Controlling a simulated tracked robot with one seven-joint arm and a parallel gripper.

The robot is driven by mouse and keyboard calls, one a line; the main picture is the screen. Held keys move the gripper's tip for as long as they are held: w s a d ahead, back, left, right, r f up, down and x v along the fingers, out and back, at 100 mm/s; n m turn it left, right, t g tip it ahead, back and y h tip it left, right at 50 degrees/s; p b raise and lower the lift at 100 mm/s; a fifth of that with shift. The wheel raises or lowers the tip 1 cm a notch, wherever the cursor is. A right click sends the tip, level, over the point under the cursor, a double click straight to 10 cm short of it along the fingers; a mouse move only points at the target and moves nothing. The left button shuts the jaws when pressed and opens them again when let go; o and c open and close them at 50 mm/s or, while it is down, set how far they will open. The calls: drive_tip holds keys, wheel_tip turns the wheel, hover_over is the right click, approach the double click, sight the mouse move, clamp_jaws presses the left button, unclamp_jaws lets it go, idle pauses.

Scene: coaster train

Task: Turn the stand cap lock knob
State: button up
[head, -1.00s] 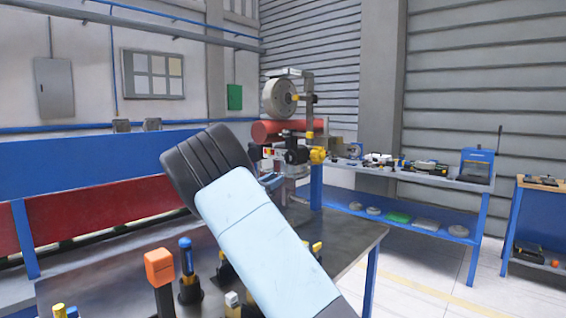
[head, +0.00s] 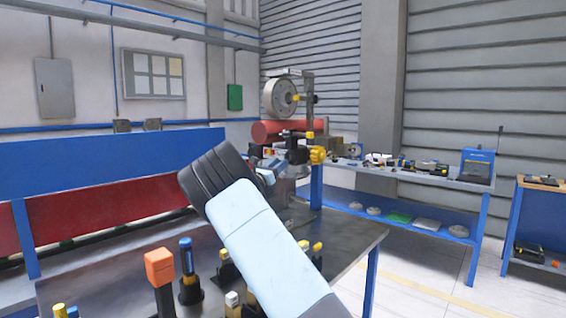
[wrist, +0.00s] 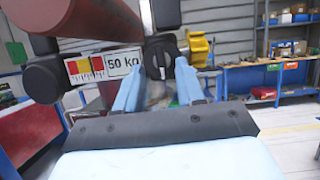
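A black knob with a raised grip bar (wrist: 159,57) sits on the stand beside a "50 kg" label (wrist: 122,63). A yellow lobed knob (wrist: 199,49) is just right of it; it also shows in the head view (head: 317,155). I cannot tell for certain which is the stand cap lock knob. My gripper (wrist: 158,68) is open, with its light blue fingertips either side of the black knob and nothing visibly gripped. Whether they touch it is unclear. In the head view the wrist hides most of the gripper; a light blue part (head: 266,177) shows beside the stand.
A red cylinder (head: 280,131) and a round grey wheel (head: 280,97) are on the stand. An orange-topped post (head: 159,268) and a blue-handled tool (head: 187,262) stand on the dark workbench (head: 345,236). A blue shelf table (head: 440,229) stands to the right.

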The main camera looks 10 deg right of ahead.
drive_tip(key=x, duration=0.3)
drive_tip(key=shift+c, duration=0.4)
clamp_jaws()
